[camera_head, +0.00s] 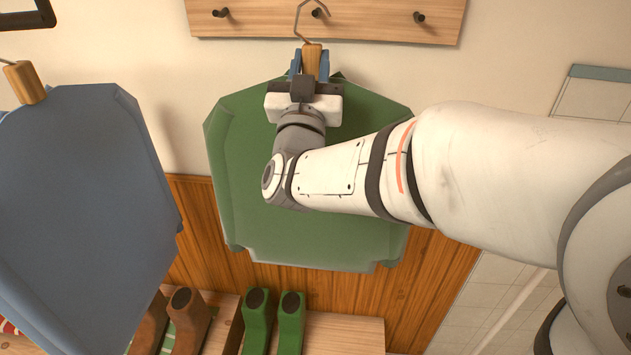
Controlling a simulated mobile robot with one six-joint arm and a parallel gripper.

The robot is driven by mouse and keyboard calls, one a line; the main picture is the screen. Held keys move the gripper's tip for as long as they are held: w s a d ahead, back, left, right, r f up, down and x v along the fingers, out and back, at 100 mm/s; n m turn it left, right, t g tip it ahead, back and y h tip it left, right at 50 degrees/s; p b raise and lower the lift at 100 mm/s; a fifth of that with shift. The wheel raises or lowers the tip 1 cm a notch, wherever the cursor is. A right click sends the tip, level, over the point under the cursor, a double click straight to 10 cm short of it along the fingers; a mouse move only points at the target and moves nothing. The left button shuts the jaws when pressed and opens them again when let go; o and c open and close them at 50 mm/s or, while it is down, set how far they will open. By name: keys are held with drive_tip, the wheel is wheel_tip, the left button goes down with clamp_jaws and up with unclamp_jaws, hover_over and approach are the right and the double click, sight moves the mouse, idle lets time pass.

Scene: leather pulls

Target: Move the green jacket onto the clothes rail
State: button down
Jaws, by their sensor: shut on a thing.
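The green jacket (315,238) hangs upright in front of the wall, spread flat on a hanger. The hanger has a wooden block (313,56) at its neck and a thin metal hook (297,22) above it. My gripper (310,66) is shut on this block, with a blue finger on each side. The hook is at the middle peg (319,13) of a wooden peg board; I cannot tell if it touches the peg. My arm hides the middle and right of the jacket.
The peg board (270,22) has several dark pegs. A blue jacket (80,190) with its own wooden block (25,82) hangs close at the left. Brown boots (187,322) and green boots (290,322) stand on a wooden bench (345,333) below. A dark frame (28,20) is at upper left.

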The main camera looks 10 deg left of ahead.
drive_tip(key=s+b, duration=0.1)
drive_tip(key=s, duration=0.5)
drive_tip(key=shift+d+b, duration=0.2)
drive_tip(key=shift+b, duration=0.2)
idle(1.8)
